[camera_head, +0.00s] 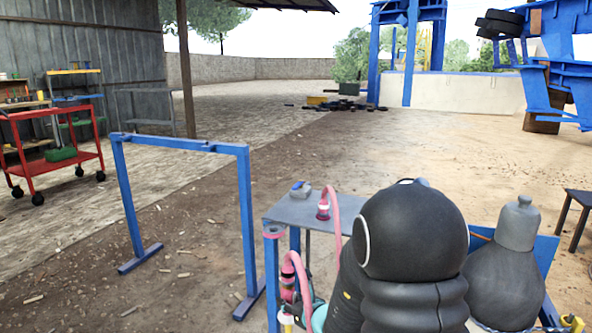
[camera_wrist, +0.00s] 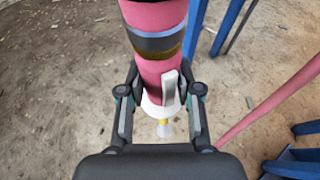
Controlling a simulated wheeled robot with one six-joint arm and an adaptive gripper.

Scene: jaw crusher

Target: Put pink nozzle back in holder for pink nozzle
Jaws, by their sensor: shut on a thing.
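The pink nozzle (camera_wrist: 160,75) has a dark band and a gold band, with a white collar and a yellow tip below. In the wrist view my gripper (camera_wrist: 160,98) is shut on it, one finger on each side. In the head view the pink nozzle (camera_head: 288,272) hangs upright beside the table's left front corner, its lower part partly covered. A pink-rimmed ring (camera_head: 274,231) on top of a blue post stands just left of and above it; it looks like a holder. My dark arm covers much of the table's front.
A grey table (camera_head: 300,212) carries a small grey and blue object (camera_head: 300,188) and a red-pink fitting (camera_head: 323,208) with a pink hose. A blue frame (camera_head: 185,145) stands to the left. A red cart (camera_head: 60,155) is further left. Bare ground lies between.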

